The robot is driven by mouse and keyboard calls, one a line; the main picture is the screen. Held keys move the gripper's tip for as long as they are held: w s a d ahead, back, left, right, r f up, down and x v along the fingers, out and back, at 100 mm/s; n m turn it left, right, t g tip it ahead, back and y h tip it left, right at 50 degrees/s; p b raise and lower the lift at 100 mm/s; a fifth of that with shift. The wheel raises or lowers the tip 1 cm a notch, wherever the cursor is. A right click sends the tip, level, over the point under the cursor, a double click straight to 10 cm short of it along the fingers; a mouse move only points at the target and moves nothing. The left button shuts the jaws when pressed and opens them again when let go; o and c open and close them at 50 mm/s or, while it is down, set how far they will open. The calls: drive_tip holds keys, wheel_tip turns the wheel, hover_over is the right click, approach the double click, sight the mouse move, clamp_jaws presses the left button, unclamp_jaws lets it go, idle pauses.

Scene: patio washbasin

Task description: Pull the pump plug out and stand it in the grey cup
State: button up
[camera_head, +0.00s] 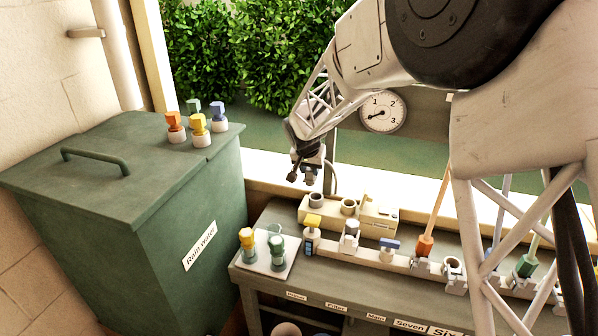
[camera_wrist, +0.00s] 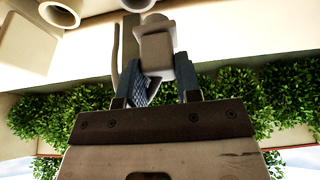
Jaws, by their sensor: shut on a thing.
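My gripper (camera_head: 307,172) hangs above the back of the bench, over a beige block with two round openings. In the wrist view my gripper (camera_wrist: 160,80) is shut on a grey plug (camera_wrist: 157,48), a blocky body with a wider collar. In the head view the plug is small and dark between the fingers.
A tray (camera_head: 265,262) holds two plugs at left. A green bin (camera_head: 150,215) stands further left. A cable (camera_head: 333,178) rises behind the cup.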

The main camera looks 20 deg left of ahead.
drive_tip(key=shift+d+r, duration=0.25)
drive_tip(key=shift+d, duration=0.3)
drive_tip(key=shift+d+r, duration=0.25)
drive_tip(key=shift+d, duration=0.25)
drive_tip(key=shift+f, duration=0.2)
drive_tip(key=shift+f, duration=2.7)
drive_tip(key=shift+f, duration=0.6)
drive_tip(key=o, duration=0.6)
drive_tip(key=shift+o, duration=0.2)
drive_tip(key=v, duration=1.1)
idle(0.3)
